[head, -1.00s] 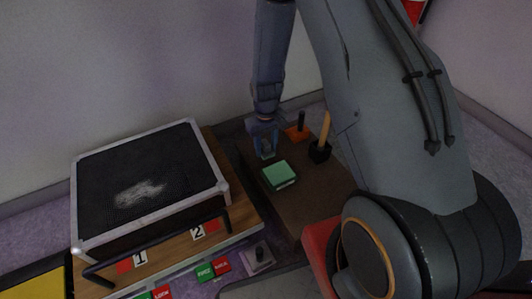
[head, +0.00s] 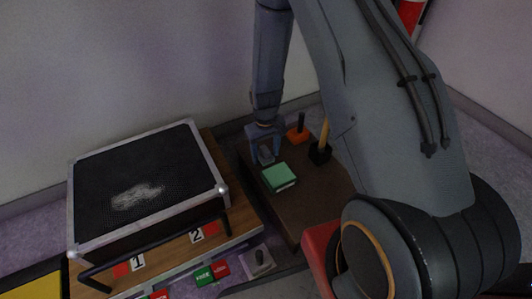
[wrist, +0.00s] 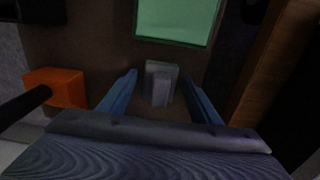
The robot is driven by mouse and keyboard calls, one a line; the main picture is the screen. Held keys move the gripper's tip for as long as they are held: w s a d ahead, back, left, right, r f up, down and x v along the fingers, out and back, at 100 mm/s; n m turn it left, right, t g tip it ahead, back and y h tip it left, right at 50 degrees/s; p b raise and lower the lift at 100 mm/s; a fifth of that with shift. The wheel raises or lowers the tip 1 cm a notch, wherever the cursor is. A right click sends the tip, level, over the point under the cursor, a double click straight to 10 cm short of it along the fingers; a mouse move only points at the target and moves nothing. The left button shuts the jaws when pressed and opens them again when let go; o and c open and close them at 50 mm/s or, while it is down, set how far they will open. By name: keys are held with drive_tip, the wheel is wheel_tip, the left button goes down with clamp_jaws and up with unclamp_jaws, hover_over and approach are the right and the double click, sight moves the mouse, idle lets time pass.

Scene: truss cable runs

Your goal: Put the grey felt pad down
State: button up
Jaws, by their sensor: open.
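A grey block, which I take as the felt pad (wrist: 160,83), sits on the dark brown table top (head: 312,205) between my open fingers. In the wrist view, gaps show between it and both blue fingers. My gripper (head: 265,152) points down at the back left part of the table top, and its fingers also show in the wrist view (wrist: 161,95). In the head view the pad (head: 266,154) is small and partly hidden by the fingers.
A green block (head: 279,177) lies close by the pad. An orange holder (head: 297,134) and a black holder (head: 319,154) with upright handles stand at the back. A black-topped case (head: 145,185) on a wooden bench is to the left.

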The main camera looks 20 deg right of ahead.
sight(266, 149)
wheel_tip(266, 149, up, 12)
drive_tip(key=p, duration=0.6)
drive_tip(key=s+a+r+n, duration=0.1)
drive_tip(key=s+a+r, duration=0.3)
drive_tip(key=a+r, duration=0.7)
drive_tip(key=s+a+r+n+y, duration=0.1)
drive_tip(key=s+a+r, duration=0.4)
drive_tip(key=s+r, duration=0.35)
drive_tip(key=s+a+r+n, duration=0.1)
drive_tip(key=s+a+r, duration=0.3)
drive_tip(key=s+r, duration=0.4)
drive_tip(key=s+r+n, duration=0.1)
drive_tip(key=s+r, duration=0.2)
drive_tip(key=s, duration=0.9)
drive_tip(key=shift+s+a+y, duration=0.15)
drive_tip(key=shift+a+y, duration=0.15)
drive_tip(key=shift+y, duration=0.1)
drive_tip(key=shift+r, duration=0.1)
